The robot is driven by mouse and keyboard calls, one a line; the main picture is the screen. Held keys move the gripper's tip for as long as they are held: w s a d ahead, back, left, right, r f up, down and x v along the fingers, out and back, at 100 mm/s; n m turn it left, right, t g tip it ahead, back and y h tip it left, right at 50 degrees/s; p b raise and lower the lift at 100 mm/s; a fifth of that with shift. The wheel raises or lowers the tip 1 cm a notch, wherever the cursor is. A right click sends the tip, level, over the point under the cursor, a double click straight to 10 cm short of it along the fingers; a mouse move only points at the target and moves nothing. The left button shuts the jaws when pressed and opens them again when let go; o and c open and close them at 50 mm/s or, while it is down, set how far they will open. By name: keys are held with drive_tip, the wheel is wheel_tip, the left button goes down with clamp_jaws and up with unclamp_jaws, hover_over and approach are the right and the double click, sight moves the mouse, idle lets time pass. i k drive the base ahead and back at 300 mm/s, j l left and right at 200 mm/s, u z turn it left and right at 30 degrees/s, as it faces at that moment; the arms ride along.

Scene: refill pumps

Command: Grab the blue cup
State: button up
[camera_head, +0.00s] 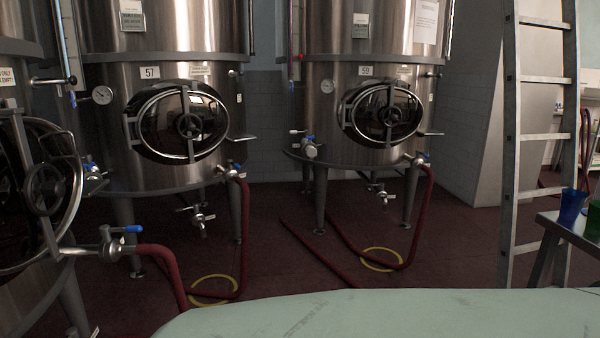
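A blue cup (571,207) stands upright at the right edge of the head view, on a grey metal table or bench (552,222). A green cup or container (593,220) stands just to its right and is cut off by the picture edge. My gripper does not show in this view.
A pale green surface (380,315) fills the bottom foreground. A metal ladder (510,150) stands left of the bench. Steel tanks (335,165) stand behind, with red hoses (420,215) and yellow rings (381,259) on the dark red floor.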

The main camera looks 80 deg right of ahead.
sight(572, 201)
drive_tip(key=k+z, duration=0.15)
drive_tip(key=z, duration=4)
drive_tip(key=i+j, duration=0.05)
